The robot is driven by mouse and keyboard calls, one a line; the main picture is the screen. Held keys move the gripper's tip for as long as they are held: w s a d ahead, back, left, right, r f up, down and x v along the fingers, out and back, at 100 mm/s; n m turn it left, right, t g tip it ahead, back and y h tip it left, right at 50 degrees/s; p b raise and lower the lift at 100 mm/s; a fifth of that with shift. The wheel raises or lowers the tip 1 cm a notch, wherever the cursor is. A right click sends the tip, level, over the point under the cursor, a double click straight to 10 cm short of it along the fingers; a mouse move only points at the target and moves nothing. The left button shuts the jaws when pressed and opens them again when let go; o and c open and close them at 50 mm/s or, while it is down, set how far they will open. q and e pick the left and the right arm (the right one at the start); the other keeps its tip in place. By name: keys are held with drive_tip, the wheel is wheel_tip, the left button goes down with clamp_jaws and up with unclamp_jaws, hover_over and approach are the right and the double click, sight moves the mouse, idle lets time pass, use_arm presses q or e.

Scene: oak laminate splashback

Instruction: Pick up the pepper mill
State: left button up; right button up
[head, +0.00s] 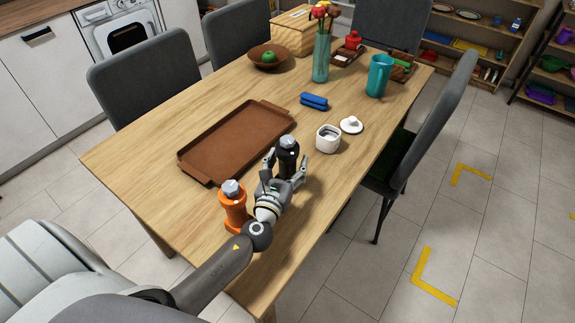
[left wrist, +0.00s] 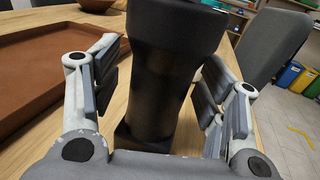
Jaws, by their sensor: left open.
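A black mill (head: 288,158) with a silver top stands upright near the table's front edge; I take it as the pepper mill. In the left wrist view, its dark body (left wrist: 160,80) fills the middle, and its top is cut off. My left gripper (head: 286,168) is open around it, one finger on each side. In the left wrist view, gaps show between the fingers and the body. An orange mill (head: 234,207) with a silver top stands just left of my gripper, close to my arm. My right gripper is not in view.
A brown tray (head: 237,140) lies left of the black mill. A white pot (head: 328,140), its lid (head: 351,125) and a blue item (head: 314,101) are beyond it. A teal jug (head: 379,76) and flower vase (head: 321,58) stand farther back. A chair (head: 425,125) is at the right edge.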

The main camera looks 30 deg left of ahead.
use_arm(q)
drive_tip(key=shift+w, duration=0.1)
drive_tip(key=c, duration=1)
drive_tip(key=shift+c, duration=1.2)
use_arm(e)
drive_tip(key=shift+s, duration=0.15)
use_arm(q)
drive_tip(key=shift+r, duration=0.1)
